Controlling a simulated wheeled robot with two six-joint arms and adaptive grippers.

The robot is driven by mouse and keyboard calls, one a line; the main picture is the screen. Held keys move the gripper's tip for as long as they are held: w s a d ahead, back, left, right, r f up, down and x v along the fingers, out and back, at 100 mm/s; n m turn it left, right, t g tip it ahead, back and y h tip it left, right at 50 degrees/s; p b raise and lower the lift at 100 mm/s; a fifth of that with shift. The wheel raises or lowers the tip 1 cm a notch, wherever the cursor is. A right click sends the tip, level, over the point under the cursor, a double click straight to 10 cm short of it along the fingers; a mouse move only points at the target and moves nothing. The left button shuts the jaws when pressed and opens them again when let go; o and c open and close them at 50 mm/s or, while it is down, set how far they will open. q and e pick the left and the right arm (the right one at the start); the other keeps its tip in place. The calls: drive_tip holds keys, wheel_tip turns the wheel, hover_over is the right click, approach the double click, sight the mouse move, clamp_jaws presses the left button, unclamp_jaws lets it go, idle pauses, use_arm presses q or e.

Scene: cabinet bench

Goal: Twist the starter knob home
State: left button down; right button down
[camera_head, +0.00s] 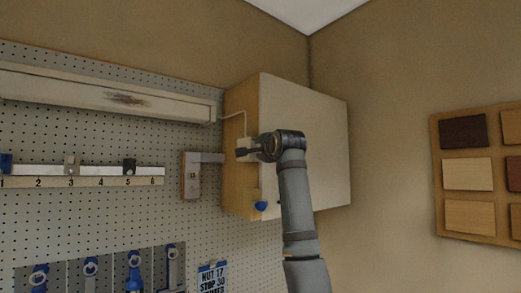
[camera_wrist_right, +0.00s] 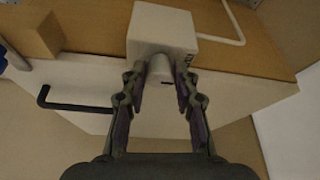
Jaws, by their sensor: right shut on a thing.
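The starter knob (camera_wrist_right: 160,68) is a short pale cylinder that sticks out of a small white box (camera_wrist_right: 162,22) in the right wrist view. A small dark mark shows on the knob. The white box sits on the wooden side of the cabinet (camera_head: 240,185). My right gripper (camera_wrist_right: 162,82) is shut on the knob, one finger on each side of it. In the head view the right gripper (camera_head: 250,149) reaches the cabinet's left side and hides most of the box and the knob. My left gripper is not in view.
A long white light fixture (camera_head: 110,95) hangs on the pegboard, with a white cord (camera_head: 245,122) running to the cabinet. A wooden block (camera_wrist_right: 32,30) and a black bent handle (camera_wrist_right: 72,106) are near the gripper. A blue knob (camera_head: 261,206) sits below.

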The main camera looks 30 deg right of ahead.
drive_tip(key=shift+f, duration=0.15)
drive_tip(key=c, duration=1.4)
unclamp_jaws()
drive_tip(key=o, duration=0.4)
drive_tip(key=shift+s, duration=0.1)
drive_tip(key=v, duration=1.2)
drive_tip(key=shift+d, duration=0.1)
